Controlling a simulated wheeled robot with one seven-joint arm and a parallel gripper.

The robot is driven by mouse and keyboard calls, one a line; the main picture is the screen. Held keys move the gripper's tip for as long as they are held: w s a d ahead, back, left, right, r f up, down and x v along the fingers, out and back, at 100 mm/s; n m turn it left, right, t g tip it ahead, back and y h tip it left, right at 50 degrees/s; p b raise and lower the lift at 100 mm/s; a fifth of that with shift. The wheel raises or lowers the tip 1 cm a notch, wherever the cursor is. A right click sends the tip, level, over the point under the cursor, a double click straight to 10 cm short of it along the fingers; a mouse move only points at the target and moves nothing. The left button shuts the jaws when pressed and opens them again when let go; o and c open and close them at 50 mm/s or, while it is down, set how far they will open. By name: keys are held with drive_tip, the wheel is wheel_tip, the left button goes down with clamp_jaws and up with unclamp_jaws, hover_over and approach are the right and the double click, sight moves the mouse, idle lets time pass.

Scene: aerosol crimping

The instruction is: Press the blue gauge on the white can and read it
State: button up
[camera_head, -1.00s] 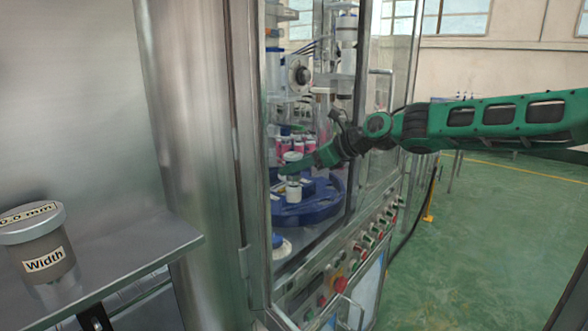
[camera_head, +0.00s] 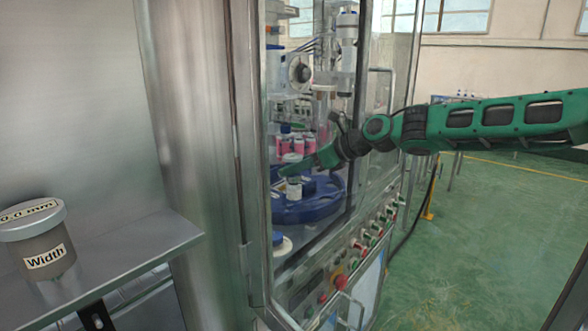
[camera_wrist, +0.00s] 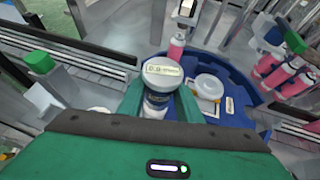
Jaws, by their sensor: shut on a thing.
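My gripper (camera_wrist: 158,98) is shut on a gauge with a round grey-white top (camera_wrist: 160,74) and a bluish body. Its display starts with 0.0; the rest is too small to read. In the head view the held gauge (camera_head: 292,158) is upright, directly above a white can (camera_head: 294,190) on the blue round table. I cannot tell whether the gauge touches the can. My gripper's fingers hide part of the gauge.
The blue round table (camera_head: 325,207) stands inside a glass-walled machine, with several pink cans (camera_head: 292,146) at its back. The machine's posts and door frame are close to my arm. Another gauge (camera_head: 45,255), labelled Width, stands on a metal shelf (camera_head: 150,250) at left.

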drive_tip(key=shift+f, duration=0.5)
idle(0.4)
drive_tip(key=shift+r, duration=2.55)
drive_tip(key=s+d, duration=0.3)
drive_tip(key=d, duration=0.4)
drive_tip(key=s+d, duration=0.4)
drive_tip(key=d, duration=0.4)
drive_tip(key=shift+s+d, duration=0.15)
drive_tip(key=shift+s, duration=0.05)
drive_tip(key=shift+f, duration=0.1)
